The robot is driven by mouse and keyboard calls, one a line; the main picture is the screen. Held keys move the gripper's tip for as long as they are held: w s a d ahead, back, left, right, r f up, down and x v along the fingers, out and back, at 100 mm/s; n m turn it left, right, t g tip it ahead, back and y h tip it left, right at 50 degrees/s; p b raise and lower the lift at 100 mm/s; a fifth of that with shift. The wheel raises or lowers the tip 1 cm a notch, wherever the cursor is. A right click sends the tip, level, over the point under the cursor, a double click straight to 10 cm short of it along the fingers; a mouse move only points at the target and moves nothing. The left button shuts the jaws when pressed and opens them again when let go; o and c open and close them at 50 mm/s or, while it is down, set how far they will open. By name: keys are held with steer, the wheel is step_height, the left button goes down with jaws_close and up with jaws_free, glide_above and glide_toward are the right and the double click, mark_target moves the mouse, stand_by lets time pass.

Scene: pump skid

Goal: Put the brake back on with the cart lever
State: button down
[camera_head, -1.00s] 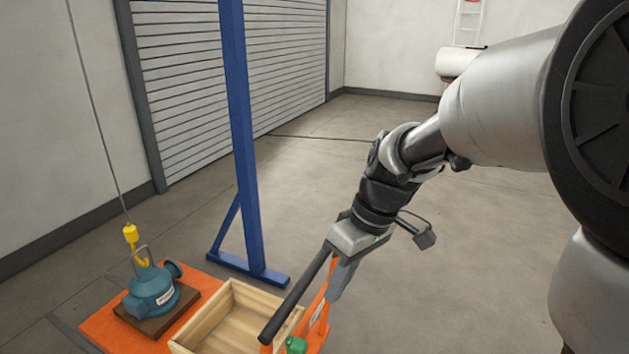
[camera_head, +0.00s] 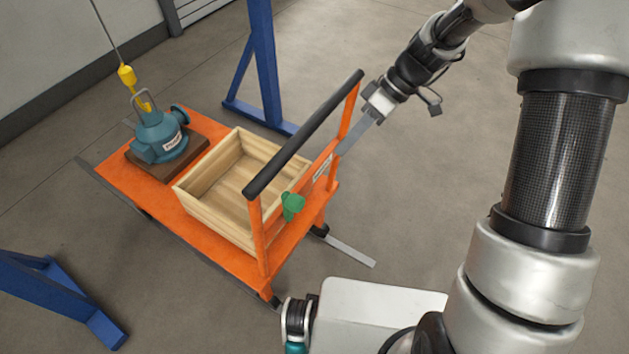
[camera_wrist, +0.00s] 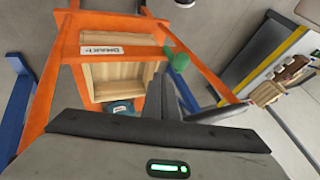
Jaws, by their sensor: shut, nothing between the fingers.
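The orange cart (camera_head: 160,190) stands on the floor, its frame topped by a black push bar (camera_head: 305,130). A green lever (camera_head: 292,207) sits on the frame's crossbar, and I take it for the cart lever. It also shows in the wrist view (camera_wrist: 178,61), just above and right of my fingers. My gripper (camera_head: 347,148) is shut and empty, close to the right post of the frame. It is apart from the lever, to its upper right in the head view. I cannot tell whether the fingers touch the post. The brake itself is not clearly visible.
A wooden crate (camera_head: 184,199) and a teal pump (camera_head: 159,138) on a brown block stand on the cart. A yellow hook (camera_head: 127,76) hangs at the pump. Blue posts (camera_head: 262,65) stand behind and at the lower left (camera_head: 55,285). Floor to the right is open.

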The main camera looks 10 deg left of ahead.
mark_target(293, 210)
steer(key=s+a+f+b, duration=0.1)
steer(key=s+a+f, duration=0.5)
steer(key=f, duration=0.3)
steer(key=shift+a, duration=0.4)
steer(key=shift+b, duration=0.4)
